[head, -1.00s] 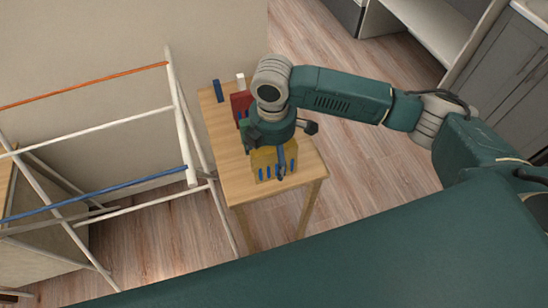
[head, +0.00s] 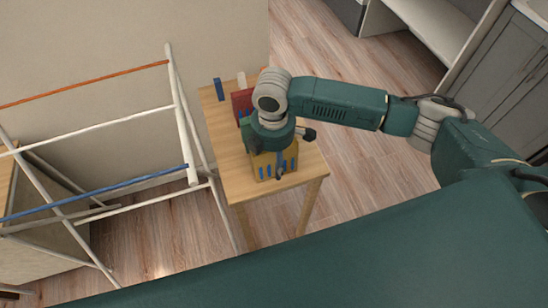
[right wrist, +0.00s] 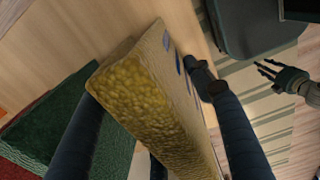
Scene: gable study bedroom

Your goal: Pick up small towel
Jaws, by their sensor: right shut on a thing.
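The small towel (head: 263,169) is mustard yellow with blue marks on its side and stands as a folded block at the front end of the small wooden table. My right gripper (head: 280,163) is over it, shut on it. In the right wrist view the towel (right wrist: 150,95) fills the space between the two dark fingers. I cannot tell whether its underside touches the table. My left gripper (right wrist: 273,75) shows only in the right wrist view, far from the towel, with its fingers spread and empty.
The wooden table (head: 226,160) also holds a red folded cloth (head: 241,101), a green one (right wrist: 52,130), a blue upright piece (head: 218,89) and a whitish one (head: 241,79). A drying rack (head: 178,110) stands close on the left. Floor (head: 350,190) is clear to the right.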

